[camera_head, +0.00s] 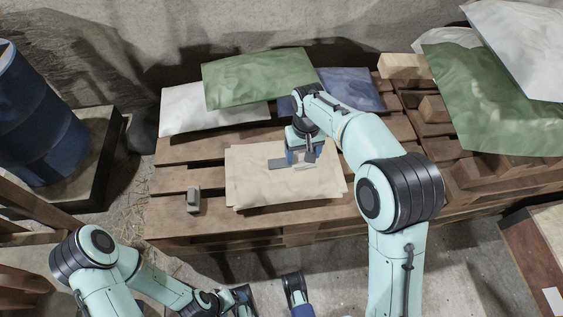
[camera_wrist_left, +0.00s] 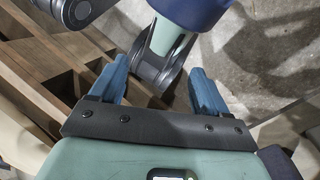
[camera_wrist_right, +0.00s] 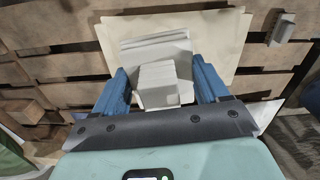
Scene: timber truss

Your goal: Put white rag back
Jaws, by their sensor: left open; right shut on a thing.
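My right gripper (camera_head: 303,152) is low over the cream sheets (camera_head: 260,190) on the pallet. In the right wrist view its fingers (camera_wrist_right: 158,88) are shut on a pale, blocky thing (camera_wrist_right: 158,72) that looks like the folded white rag. A flat, banded grey-white piece (camera_wrist_right: 155,43) shows just beyond it, over the sheets; I cannot tell whether the two are joined. My left gripper (camera_head: 268,300) is open and empty near the bottom edge of the head view, away from the pallet. Its parted fingers show in the left wrist view (camera_wrist_left: 158,90).
A small grey block (camera_head: 193,199) stands on the pallet (camera_head: 168,180) left of the sheets. White (camera_head: 190,110), green (camera_head: 258,78) and blue (camera_head: 350,88) sacks lie behind. More sacks and wood blocks are at right. A blue barrel (camera_head: 38,120) stands at left.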

